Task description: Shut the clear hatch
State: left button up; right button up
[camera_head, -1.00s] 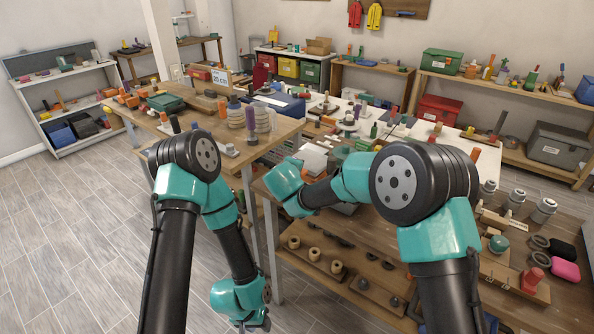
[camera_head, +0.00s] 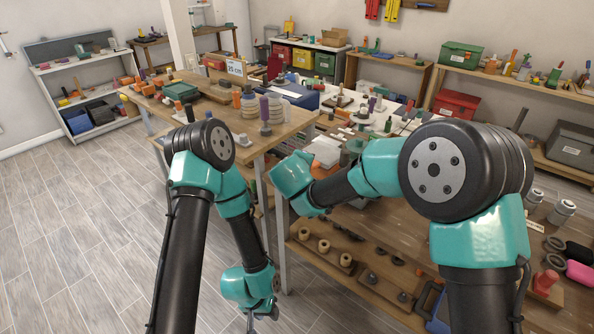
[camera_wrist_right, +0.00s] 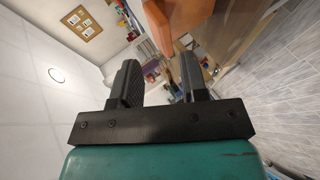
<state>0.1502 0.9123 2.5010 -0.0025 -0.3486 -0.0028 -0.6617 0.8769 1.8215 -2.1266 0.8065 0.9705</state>
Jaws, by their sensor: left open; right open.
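I cannot make out a clear hatch in either view. My left gripper (camera_head: 262,316) hangs low in the head view, at the bottom edge, over the grey floor and left of the wooden bench. It is open and holds nothing that I can see. My right arm reaches left across the bench in the head view, and its gripper is hidden there. In the right wrist view my right gripper (camera_wrist_right: 160,75) is open, with nothing between its fingers. An orange-brown wooden panel (camera_wrist_right: 178,20) shows beyond its fingertips.
A wooden table (camera_head: 230,115) with bottles and blocks stands ahead. A bench (camera_head: 400,235) with a lower shelf (camera_head: 350,275) of round wooden parts is at right. A shelf unit (camera_head: 95,75) stands at the back left. The floor (camera_head: 80,220) at left is clear.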

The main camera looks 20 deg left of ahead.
jog(key=v, duration=1)
jog(key=shift+s+r, duration=0.2)
jog(key=shift+s, duration=0.2)
pick_arm(q)
jog(key=shift+c, duration=0.3)
pick_arm(e)
jog(key=shift+d, duration=0.1)
